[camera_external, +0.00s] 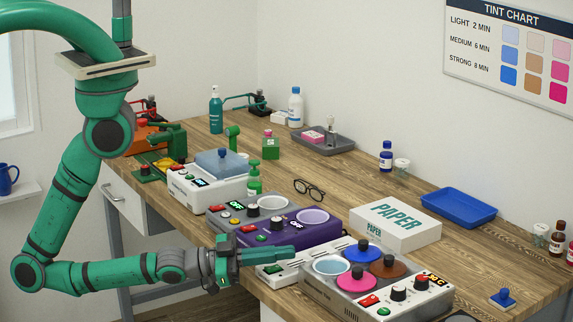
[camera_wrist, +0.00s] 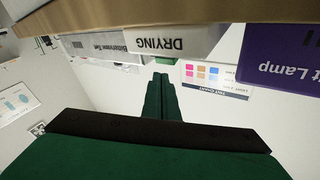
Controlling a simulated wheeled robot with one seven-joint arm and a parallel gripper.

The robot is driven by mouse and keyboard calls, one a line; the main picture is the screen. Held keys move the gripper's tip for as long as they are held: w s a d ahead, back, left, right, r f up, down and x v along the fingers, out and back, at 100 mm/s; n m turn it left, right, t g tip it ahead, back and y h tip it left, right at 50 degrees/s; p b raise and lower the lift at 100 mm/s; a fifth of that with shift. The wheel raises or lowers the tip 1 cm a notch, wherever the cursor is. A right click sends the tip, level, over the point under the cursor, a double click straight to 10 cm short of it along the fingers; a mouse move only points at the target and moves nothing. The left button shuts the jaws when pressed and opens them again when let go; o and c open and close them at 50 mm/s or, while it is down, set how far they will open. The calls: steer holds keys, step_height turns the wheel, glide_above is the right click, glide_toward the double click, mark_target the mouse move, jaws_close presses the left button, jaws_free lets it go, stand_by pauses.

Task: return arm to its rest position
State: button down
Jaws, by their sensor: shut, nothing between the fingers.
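My green arm comes down from the upper left in the external view, bends at a low elbow, and reaches right along the table's front edge. My gripper (camera_external: 292,250) is shut and empty, its fingers level and pointing right. In that view the fingers overlap the white device (camera_external: 268,272) and the front of the purple device (camera_external: 283,238); I cannot tell whether they touch either. In the wrist view, which is upside down, the shut green fingers (camera_wrist: 160,76) point towards a white panel marked DRYING (camera_wrist: 172,42).
The wooden table (camera_external: 500,268) is crowded along its front with devices, including a grey one with coloured pots (camera_external: 322,294). A paper box (camera_external: 400,239), eyeglasses (camera_external: 309,190) and a blue tray (camera_external: 459,207) lie behind. A tint chart (camera_external: 512,52) hangs on the wall.

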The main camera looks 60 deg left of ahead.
steer(key=s+a+f+m, duration=0.3)
steer(key=s+a+m, duration=0.1)
steer(key=s, duration=0.5)
steer(key=s+d+f+n+g, duration=0.2)
steer(key=s+f+n+g, duration=0.2)
steer(key=s+f+n, duration=0.3)
steer(key=s+d+f+n+g, duration=0.1)
steer(key=s+f+n+g, duration=0.3)
steer(key=s+n, duration=0.55)
steer(key=w+a+m+t+y, duration=0.1)
steer(key=w+a+t+y, duration=0.4)
steer(key=w+a, duration=0.75)
steer(key=w+a+r+t+y, duration=0.1)
steer(key=a+r+y, duration=0.1)
steer(key=a, duration=0.5)
steer(key=w+a+r+m+t+y, duration=0.1)
steer(key=a+y, duration=0.3)
steer(key=a, duration=0.4)
steer(key=shift+w+r, duration=0.2)
steer(key=shift+r, duration=0.4)
steer(key=shift+m, duration=0.25)
